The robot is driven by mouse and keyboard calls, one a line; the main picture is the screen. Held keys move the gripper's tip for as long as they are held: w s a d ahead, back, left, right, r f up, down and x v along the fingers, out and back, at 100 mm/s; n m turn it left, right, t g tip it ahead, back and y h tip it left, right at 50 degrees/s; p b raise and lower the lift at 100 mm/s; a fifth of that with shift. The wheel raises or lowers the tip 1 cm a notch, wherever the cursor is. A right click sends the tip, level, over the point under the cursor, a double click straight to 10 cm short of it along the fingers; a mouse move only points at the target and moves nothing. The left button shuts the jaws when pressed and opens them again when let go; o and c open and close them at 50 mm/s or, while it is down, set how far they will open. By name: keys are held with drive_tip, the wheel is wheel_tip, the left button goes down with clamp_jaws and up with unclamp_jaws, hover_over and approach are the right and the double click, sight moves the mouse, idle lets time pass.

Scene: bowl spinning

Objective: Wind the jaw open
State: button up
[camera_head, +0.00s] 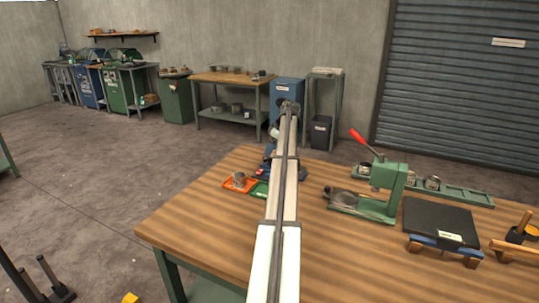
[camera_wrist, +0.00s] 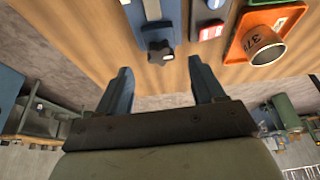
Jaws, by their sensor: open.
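In the wrist view a blue vise-like device (camera_wrist: 155,15) with a pale grey bar stands at the top middle, by the wooden table's edge. A black star-shaped knob (camera_wrist: 160,52) sits on its near end. The jaw itself cannot be clearly made out. My gripper (camera_wrist: 160,68) is open, its two dark blue fingers spread to either side of the knob's line. The knob appears just beyond the fingertips, with nothing held. In the head view my arm hides most of this area, and only some blue parts (camera_head: 268,164) show beside it.
In the head view a green press (camera_head: 382,190) and a black plate (camera_head: 438,222) stand right of my arm. The table's front left (camera_head: 200,225) is clear.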

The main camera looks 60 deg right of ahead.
drive_tip(key=v, duration=0.9)
drive_tip(key=shift+r, duration=0.15)
